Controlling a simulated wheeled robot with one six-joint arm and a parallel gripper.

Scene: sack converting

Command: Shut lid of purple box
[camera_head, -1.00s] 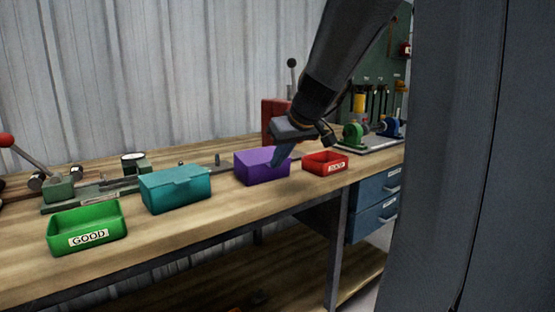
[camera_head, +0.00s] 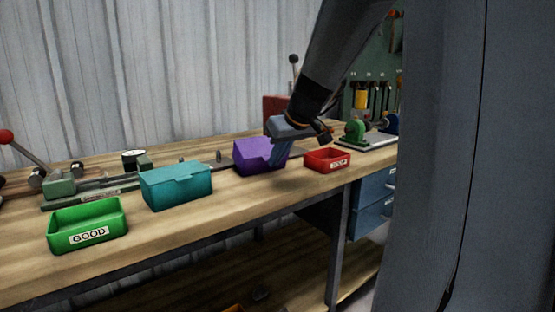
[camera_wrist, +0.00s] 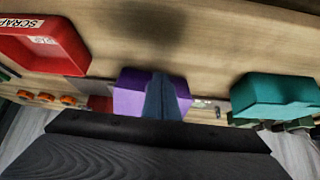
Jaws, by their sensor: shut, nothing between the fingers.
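The purple box (camera_head: 252,156) stands on the workbench between the teal box and the red tray. Its top looks closed in the head view, but whether the lid is fully down is hard to tell. My gripper (camera_head: 277,157) is shut and empty, pointing down at the right front of the purple box. In the wrist view the purple box (camera_wrist: 130,98) sits at the middle, and my shut fingers (camera_wrist: 163,98) overlap it, hiding part of its face. I cannot tell whether the fingers touch it.
A teal box (camera_head: 175,186) with a shut lid and a green GOOD tray (camera_head: 88,226) stand to the left. A red tray (camera_head: 327,160) stands close on the right. A red machine (camera_head: 274,108) is behind. The bench front (camera_head: 225,205) is clear.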

